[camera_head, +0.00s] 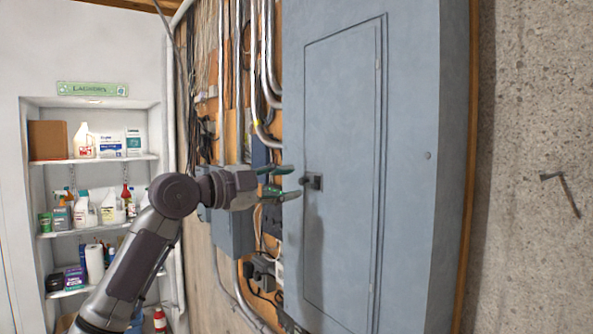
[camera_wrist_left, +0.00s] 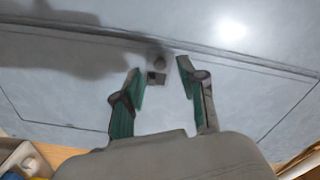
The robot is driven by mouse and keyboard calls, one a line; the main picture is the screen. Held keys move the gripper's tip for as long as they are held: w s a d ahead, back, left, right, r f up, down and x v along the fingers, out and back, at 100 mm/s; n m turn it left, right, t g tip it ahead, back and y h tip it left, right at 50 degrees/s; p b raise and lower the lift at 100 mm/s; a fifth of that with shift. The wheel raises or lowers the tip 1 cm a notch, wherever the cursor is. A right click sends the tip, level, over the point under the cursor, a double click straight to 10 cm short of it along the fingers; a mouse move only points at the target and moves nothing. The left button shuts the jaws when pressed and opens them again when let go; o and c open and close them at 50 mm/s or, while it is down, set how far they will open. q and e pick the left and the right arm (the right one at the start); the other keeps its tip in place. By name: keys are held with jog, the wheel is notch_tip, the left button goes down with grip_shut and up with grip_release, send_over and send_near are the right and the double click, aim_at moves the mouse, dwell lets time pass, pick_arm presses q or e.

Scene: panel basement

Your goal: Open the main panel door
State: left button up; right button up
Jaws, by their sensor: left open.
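The main panel door (camera_head: 345,130) is a grey metal door set in a tall grey panel box (camera_head: 410,210), and it looks shut. Its small dark latch (camera_head: 313,181) sits at the door's left edge. My left gripper (camera_head: 294,182) is open, with green-lined fingers pointing at the latch from the left. In the left wrist view the open left gripper (camera_wrist_left: 160,85) has the latch (camera_wrist_left: 157,76) between and just beyond its fingertips. No contact with the latch is clear. My right gripper is not in view.
Conduits (camera_head: 268,60) and a smaller grey box (camera_head: 232,230) are on the wall left of the panel. Shelves (camera_head: 95,160) with bottles stand at the far left.

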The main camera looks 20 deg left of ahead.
aim_at(300, 182)
pick_arm(q)
jog(key=shift+p+x, duration=0.45)
jog(key=shift+x, duration=1.1)
jog(key=shift+c, duration=0.2)
grip_shut()
